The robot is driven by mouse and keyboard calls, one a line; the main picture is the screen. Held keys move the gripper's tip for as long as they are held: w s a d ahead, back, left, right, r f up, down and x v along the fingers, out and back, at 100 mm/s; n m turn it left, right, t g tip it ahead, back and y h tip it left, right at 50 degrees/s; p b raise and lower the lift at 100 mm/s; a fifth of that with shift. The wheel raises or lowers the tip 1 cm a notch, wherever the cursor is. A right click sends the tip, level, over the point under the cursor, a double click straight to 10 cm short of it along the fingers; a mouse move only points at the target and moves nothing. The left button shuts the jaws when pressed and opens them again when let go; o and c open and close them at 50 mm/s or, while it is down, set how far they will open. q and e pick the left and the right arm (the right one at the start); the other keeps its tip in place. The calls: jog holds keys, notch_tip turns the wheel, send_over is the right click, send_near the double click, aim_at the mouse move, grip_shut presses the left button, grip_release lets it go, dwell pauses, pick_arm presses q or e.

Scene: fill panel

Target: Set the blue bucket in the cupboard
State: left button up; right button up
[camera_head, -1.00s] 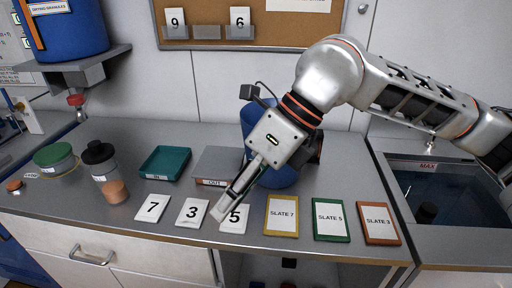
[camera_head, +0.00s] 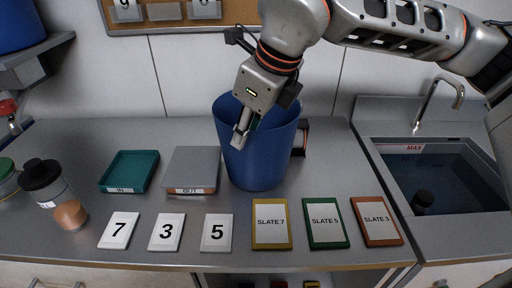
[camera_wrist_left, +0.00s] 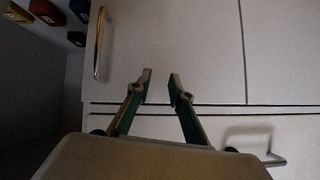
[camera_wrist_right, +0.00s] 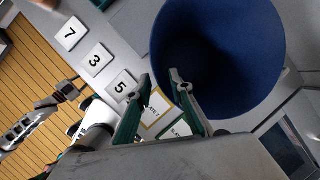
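The blue bucket (camera_head: 262,158) stands upright on the counter, with its open mouth up. It fills the upper right of the right wrist view (camera_wrist_right: 225,50). My right gripper (camera_head: 240,138) points down at the bucket's near left side, by the rim; in the right wrist view its fingers (camera_wrist_right: 161,76) are apart. I cannot tell whether the bucket wall lies between them. My left gripper (camera_wrist_left: 160,75) is open and empty before pale cupboard fronts (camera_wrist_left: 190,45); it is outside the head view. An open dark compartment (camera_wrist_left: 35,85) shows left of the fronts; its inside is mostly hidden.
Number cards 7 (camera_head: 119,230), 3 (camera_head: 167,232) and 5 (camera_head: 217,233) and slates (camera_head: 271,223) line the counter's front. A teal tray (camera_head: 130,171), grey box (camera_head: 193,169) and black-lidded jar (camera_head: 55,195) stand left. A sink (camera_head: 445,180) lies right.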

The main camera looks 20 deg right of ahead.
aim_at(237, 150)
jog(key=x, duration=0.7)
jog(key=shift+b, duration=0.4)
grip_shut()
jog(key=shift+r, duration=0.1)
